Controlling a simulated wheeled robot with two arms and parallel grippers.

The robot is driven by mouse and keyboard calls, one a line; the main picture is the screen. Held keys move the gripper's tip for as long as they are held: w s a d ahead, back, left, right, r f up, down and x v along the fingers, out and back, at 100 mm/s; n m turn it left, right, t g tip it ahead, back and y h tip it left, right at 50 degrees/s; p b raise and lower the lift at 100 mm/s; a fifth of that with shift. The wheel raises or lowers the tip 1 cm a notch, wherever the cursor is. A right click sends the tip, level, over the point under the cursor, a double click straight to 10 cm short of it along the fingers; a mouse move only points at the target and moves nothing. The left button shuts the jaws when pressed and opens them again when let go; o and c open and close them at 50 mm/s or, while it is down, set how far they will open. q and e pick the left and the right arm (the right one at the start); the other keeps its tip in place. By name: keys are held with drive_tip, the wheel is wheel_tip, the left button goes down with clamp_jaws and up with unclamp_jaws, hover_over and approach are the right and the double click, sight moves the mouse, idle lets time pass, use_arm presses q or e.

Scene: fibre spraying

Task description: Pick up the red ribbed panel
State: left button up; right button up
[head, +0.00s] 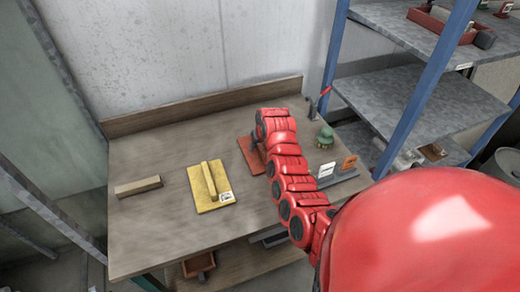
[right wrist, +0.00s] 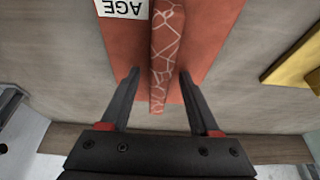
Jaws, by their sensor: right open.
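The red ribbed panel (head: 246,152) lies flat on the workbench, partly hidden behind my right arm in the head view. In the right wrist view the panel (right wrist: 205,40) fills the top middle, with a white label at its upper left. Its raised rib (right wrist: 165,45) carries a pale crackle pattern and runs towards my gripper. My right gripper (right wrist: 159,74) is open, with one finger on each side of the rib and gaps between. I cannot tell how deep the fingertips reach beside the rib. My left gripper is in neither view.
A yellow ribbed panel (head: 212,186) and a wooden block (head: 138,186) lie left on the workbench (head: 160,235). A green object (head: 325,137) and small labelled holders (head: 337,170) stand to the right. A shelf rack with a blue post (head: 425,85) borders the bench's right side.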

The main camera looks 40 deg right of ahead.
clamp_jaws()
idle(0.3)
idle(1.1)
